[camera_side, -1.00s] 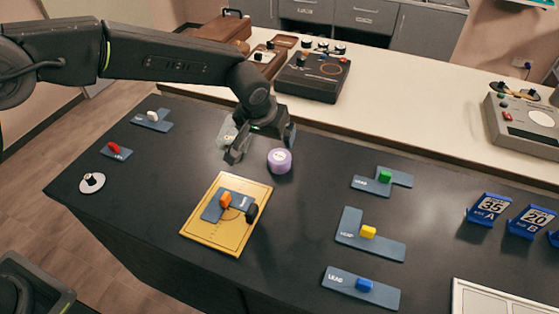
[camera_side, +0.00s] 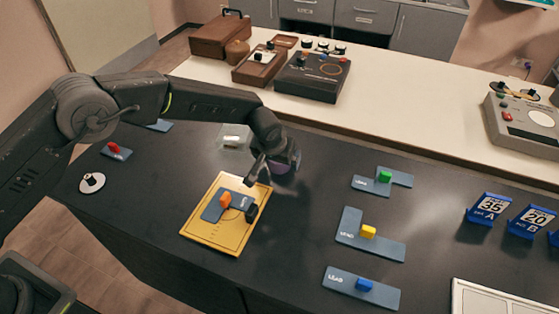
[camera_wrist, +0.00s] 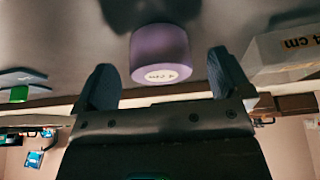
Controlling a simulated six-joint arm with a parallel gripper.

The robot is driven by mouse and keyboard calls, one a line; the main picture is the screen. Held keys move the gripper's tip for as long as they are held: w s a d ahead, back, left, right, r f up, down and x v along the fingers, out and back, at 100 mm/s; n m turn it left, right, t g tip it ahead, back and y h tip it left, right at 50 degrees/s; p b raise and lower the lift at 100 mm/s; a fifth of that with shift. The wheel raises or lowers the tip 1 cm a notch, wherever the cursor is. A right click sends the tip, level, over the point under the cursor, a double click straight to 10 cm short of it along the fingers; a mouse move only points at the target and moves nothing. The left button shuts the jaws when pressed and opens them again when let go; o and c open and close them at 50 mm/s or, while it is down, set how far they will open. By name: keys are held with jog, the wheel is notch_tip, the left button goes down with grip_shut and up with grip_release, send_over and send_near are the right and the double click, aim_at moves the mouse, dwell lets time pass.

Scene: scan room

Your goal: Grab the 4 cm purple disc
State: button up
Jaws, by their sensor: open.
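The purple disc (camera_wrist: 159,50) stands on the dark table and shows a pale label reading "4 cm" in the wrist view. It lies between and just beyond the tips of my gripper's two open fingers (camera_wrist: 163,80). In the side view my gripper (camera_side: 270,175) is low over the table, and the purple disc (camera_side: 279,168) is mostly hidden behind it. I cannot tell whether either finger touches the disc.
A clear box (camera_side: 235,136) stands left of my gripper, and its "4 cm" side shows in the wrist view (camera_wrist: 285,50). A yellow board (camera_side: 215,240) with a grey plate lies in front. Grey plates with coloured knobs (camera_side: 370,236) lie to the right.

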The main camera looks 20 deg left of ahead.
jog(key=shift+x, duration=1.05)
jog(key=c, duration=1.1)
